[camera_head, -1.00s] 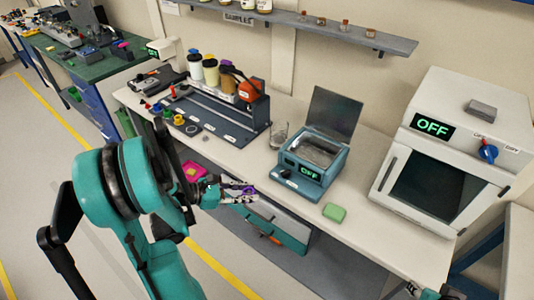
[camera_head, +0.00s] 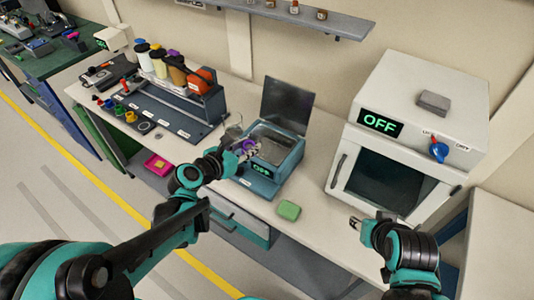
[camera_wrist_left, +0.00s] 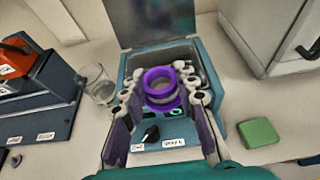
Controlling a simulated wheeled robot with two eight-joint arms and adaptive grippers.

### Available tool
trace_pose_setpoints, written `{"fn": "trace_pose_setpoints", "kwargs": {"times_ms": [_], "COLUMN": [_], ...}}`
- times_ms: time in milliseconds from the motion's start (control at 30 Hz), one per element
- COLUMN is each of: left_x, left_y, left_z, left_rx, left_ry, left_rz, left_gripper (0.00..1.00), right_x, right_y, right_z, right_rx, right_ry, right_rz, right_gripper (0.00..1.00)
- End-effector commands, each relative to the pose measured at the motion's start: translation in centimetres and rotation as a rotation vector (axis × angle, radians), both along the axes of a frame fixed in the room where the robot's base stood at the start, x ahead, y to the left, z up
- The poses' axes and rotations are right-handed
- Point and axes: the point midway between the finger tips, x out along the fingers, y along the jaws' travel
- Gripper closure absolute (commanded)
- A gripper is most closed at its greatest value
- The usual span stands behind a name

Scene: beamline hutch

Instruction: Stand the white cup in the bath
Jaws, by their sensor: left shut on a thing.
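The bath (camera_head: 291,153) is a teal box with a shallow metal basin, its dark lid raised at the back and its front display reading OFF.
A clear glass beaker (camera_wrist_left: 99,86) stands just left of the bath. A green block (camera_head: 289,210) lies on the bench at the front right. A rack with bottles (camera_head: 176,74) and small coloured cups is at left; a white oven (camera_head: 407,135) reading OFF is at right.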

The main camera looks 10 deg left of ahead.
Motion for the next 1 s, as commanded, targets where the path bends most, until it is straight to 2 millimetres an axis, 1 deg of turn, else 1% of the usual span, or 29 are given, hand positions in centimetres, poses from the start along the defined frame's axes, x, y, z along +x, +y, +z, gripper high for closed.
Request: {"fn": "trace_pose_setpoints", "kwargs": {"times_ms": [167, 300, 400, 500, 600, 700, 767, 900, 1000], "left_x": [3.3, 6.6, 8.5, 9.9, 10.6, 10.8, 10.8, 10.8, 10.8], "left_y": [-1.3, -2.4, -3.1, -3.5, -3.7, -3.8, -3.8, -3.7, -3.7], "left_z": [-2.4, -4.5, -5.7, -6.4, -6.7, -7.2, -7.9, -10.3, -10.9], "left_rx": [0.0, 0.0, 0.0, 0.001, 0.0, -0.001, -0.001, -0.001, -0.001], "left_ry": [-0.001, -0.001, -0.001, 0.0, 0.0, 0.0, 0.0, 0.0, 0.0], "left_rz": [-0.001, -0.002, -0.001, 0.001, 0.0, 0.001, 0.001, 0.001, 0.001], "left_gripper": [1.0, 1.0, 1.0, 1.0, 1.0, 1.0, 1.0, 1.0, 1.0], "right_x": [0.0, 0.0, 0.0, 0.0, 0.0, 0.0, 0.0, 0.0, 0.0], "right_y": [0.0, 0.0, 0.0, 0.0, 0.0, 0.0, 0.0, 0.0, 0.0], "right_z": [-2.0, -3.4, -4.2, -4.6, -4.8, -5.0, -5.4, -6.8, -7.1], "right_rx": [0.0, 0.0, 0.0, 0.0, 0.0, 0.0, 0.0, 0.0, 0.0], "right_ry": [0.0, 0.0, 0.0, 0.0, 0.0, 0.0, 0.0, 0.0, 0.0], "right_rz": [0.0, 0.0, 0.0, 0.0, 0.0, 0.0, 0.0, 0.0, 0.0], "right_gripper": [0.6, 0.6, 0.6, 0.6, 0.6, 0.6, 0.6, 0.6, 0.6]}}
